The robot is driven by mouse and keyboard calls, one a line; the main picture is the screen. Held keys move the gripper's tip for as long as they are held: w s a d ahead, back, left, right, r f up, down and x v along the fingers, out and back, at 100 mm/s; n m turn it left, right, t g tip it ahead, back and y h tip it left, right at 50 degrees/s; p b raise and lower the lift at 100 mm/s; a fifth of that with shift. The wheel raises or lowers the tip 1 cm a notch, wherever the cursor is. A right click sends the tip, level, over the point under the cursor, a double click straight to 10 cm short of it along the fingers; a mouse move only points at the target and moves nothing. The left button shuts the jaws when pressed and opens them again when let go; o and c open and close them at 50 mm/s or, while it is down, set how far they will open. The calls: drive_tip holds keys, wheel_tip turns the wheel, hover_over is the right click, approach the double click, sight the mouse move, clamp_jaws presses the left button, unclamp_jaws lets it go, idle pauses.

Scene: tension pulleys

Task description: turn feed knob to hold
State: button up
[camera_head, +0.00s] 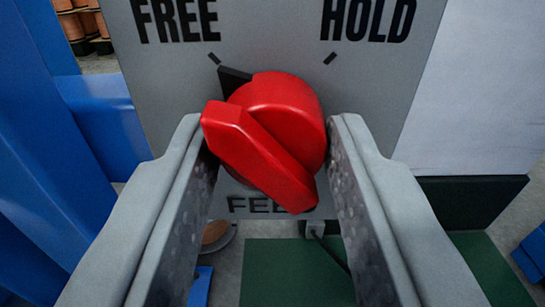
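The red feed knob (278,125) sits on a grey panel (275,45) in the middle of the view. The panel reads FREE at upper left, HOLD at upper right and FEED below. The knob's raised grip bar slants from upper left to lower right. A black pointer (232,80) behind the knob points up left at the tick under FREE. My gripper (266,145) has its two grey fingers apart, one on each side of the knob. The left fingertip is close to the bar's upper left end; I cannot tell whether either finger touches it.
Blue uprights (45,150) stand close on the left. A pale board (480,90) is on the right. A green surface (295,272) lies below the panel, with a dark cable near it. Copper-coloured spools (72,28) show at the top left.

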drive_tip(key=shift+m, duration=0.4)
drive_tip(key=m, duration=0.7)
drive_tip(key=shift+m, duration=0.3)
drive_tip(key=m, duration=0.3)
drive_tip(key=shift+m, duration=2.2)
drive_tip(key=shift+f, duration=0.1)
drive_tip(key=o, duration=1)
drive_tip(key=shift+c, duration=0.2)
drive_tip(key=shift+s, duration=0.1)
